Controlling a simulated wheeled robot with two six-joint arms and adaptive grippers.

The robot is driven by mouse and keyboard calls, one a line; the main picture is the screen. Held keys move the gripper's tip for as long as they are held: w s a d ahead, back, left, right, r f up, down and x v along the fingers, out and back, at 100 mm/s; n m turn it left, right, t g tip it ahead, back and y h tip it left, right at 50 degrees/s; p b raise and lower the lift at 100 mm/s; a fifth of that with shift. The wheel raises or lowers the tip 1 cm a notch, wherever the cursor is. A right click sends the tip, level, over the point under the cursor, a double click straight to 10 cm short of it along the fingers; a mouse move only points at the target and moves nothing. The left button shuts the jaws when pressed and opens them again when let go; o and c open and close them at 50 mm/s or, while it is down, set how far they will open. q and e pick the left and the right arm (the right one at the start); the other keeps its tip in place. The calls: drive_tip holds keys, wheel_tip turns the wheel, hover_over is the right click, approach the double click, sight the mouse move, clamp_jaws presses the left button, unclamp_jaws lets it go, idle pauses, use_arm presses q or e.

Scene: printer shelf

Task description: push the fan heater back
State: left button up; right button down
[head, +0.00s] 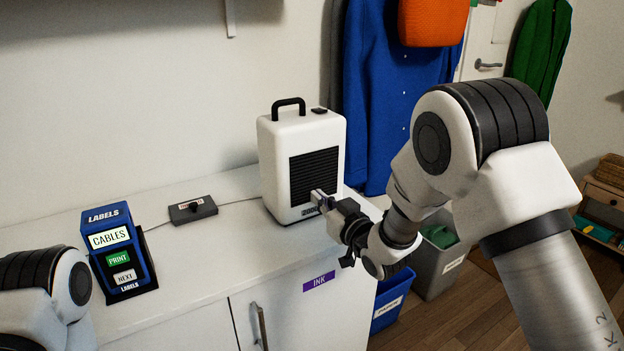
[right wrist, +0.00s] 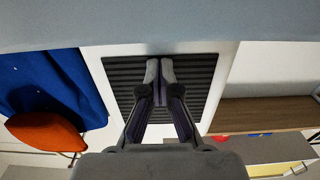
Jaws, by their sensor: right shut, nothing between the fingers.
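The fan heater (head: 277,150) is a white upright box with a black top handle and a black slatted grille. It stands on the white cabinet top near its right end, close to the wall. My right gripper (head: 318,197) is shut and empty, with its fingertips at the lower part of the grille; I cannot tell if they touch. In the right wrist view the closed fingertips (right wrist: 159,72) lie over the heater's dark grille (right wrist: 200,72). My left arm shows at the lower left of the head view, but its gripper is out of view.
A blue label printer (head: 104,216) and a small dark switch box (head: 193,209) stand on the cabinet top (head: 225,245) left of the heater. Blue and grey bins (head: 434,272) stand on the floor to the right. A blue coat (head: 373,100) hangs behind.

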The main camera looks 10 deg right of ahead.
drive_tip(key=shift+x, duration=0.85)
drive_tip(key=shift+r, duration=0.2)
idle(0.4)
drive_tip(key=shift+s+d+f, duration=0.15)
drive_tip(key=shift+s+f, duration=0.05)
drive_tip(key=shift+s, duration=0.35)
drive_tip(key=shift+v, duration=2.75)
drive_tip(key=shift+w, duration=0.1)
